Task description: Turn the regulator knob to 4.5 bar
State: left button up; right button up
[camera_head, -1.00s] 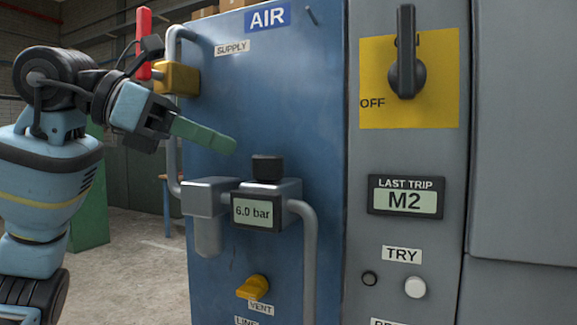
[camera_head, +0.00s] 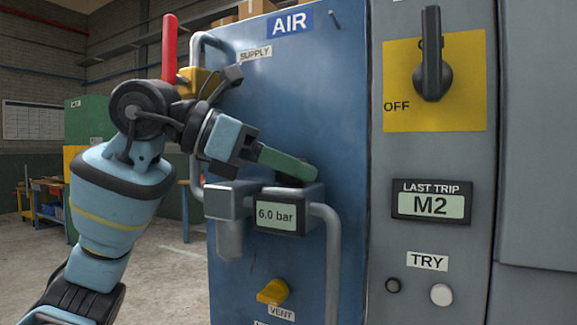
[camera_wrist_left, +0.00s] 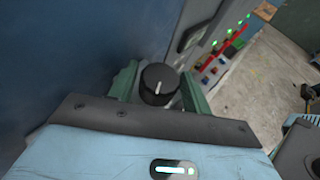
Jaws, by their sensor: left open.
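The black regulator knob (camera_wrist_left: 158,84) with a white pointer line stands between the two green fingers of my left gripper (camera_wrist_left: 157,88) in the left wrist view. The fingers are open, with a gap on each side of the knob. In the head view my left gripper (camera_head: 290,165) reaches in from the left over the regulator (camera_head: 312,200) and hides the knob. The gauge display (camera_head: 276,216) on the regulator reads 6.0 bar. My right gripper is in neither view.
A grey pipe (camera_head: 330,262) runs down beside the regulator. A yellow vent valve (camera_head: 273,291) sits below it. A red supply lever (camera_head: 169,50) rises behind my left arm. To the right are an OFF switch (camera_head: 432,65) and a white TRY button (camera_head: 441,294).

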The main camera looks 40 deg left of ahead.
pick_arm(q)
jog(key=shift+c, duration=0.4)
jog(key=c, duration=0.6)
jog(key=shift+s+r+n+t+y+p, duration=0.15)
jog(key=shift+n+t+y+p, duration=0.35)
jog(key=shift+n+y+p, duration=0.65)
jog(key=n+t+y+p, duration=0.1)
jog(key=n+y+p, duration=0.1)
jog(key=p, duration=0.1)
jog(key=shift+d+r, duration=0.15)
jog(key=n+y+p, duration=0.3)
jog(key=y, duration=0.1)
jog(key=shift+n+t+y+p, duration=0.25)
jog(key=shift+n+t+p, duration=0.05)
jog(key=shift+n+t, duration=0.1)
jog(key=n+y+p, duration=0.2)
jog(key=y+p, duration=0.1)
jog(key=shift+n+g, duration=0.25)
jog(key=shift+g, duration=0.05)
jog(key=shift+n+y+p, duration=0.5)
jog(key=shift+n+p, duration=0.1)
jog(key=shift+p, duration=0.3)
jog(key=shift+f, duration=0.25)
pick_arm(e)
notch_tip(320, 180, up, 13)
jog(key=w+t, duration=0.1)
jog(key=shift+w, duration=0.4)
